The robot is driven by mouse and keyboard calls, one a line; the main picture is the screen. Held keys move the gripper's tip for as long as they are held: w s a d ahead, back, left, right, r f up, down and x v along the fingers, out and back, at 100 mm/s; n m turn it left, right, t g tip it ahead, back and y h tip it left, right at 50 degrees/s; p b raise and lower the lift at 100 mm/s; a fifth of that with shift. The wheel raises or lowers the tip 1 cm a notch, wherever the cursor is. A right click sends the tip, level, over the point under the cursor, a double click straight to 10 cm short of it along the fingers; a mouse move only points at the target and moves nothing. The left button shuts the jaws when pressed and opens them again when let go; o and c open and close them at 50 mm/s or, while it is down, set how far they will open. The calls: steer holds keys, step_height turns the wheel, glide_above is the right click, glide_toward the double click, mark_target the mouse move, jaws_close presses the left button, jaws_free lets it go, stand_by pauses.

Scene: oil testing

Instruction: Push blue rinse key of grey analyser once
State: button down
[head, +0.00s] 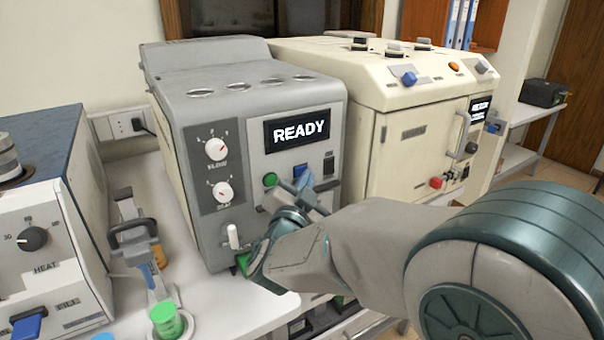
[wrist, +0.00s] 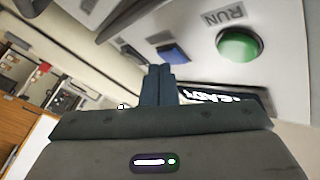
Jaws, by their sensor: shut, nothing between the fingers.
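The grey analyser (head: 255,100) stands on the white bench with its display (head: 296,130) reading READY. Its blue rinse key (head: 300,170) is on the front panel below the display, between a green button (head: 270,179) and a dark switch (head: 328,164). In the wrist view the blue key (wrist: 172,54) sits beside the green button marked RUN (wrist: 239,44). My gripper (head: 304,181) is shut and empty in front of the panel. In the wrist view its fingertips (wrist: 159,68) are close to the blue key; I cannot tell whether they touch it. The key is partly hidden by the fingers.
Two white-faced knobs (head: 217,149) and a white lever (head: 232,236) are on the analyser's left front. A cream machine (head: 405,100) stands close on the right. A heater unit (head: 40,230) and a stand with a green-topped vial (head: 166,320) are at the left.

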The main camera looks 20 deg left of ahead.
steer(key=shift+w+a, duration=0.25)
steer(key=shift+a, duration=0.05)
stand_by(0.7)
steer(key=shift+s+d, duration=0.1)
stand_by(0.3)
steer(key=shift+s+d+b, duration=0.45)
steer(key=shift+d+b, duration=0.05)
steer(key=shift+b, duration=0.05)
steer(key=s+d+b, duration=0.1)
steer(key=s+d, duration=0.2)
steer(key=shift+s+d+b, duration=0.1)
steer(key=shift+d+b, duration=0.25)
steer(key=shift+d, duration=0.05)
stand_by(0.7)
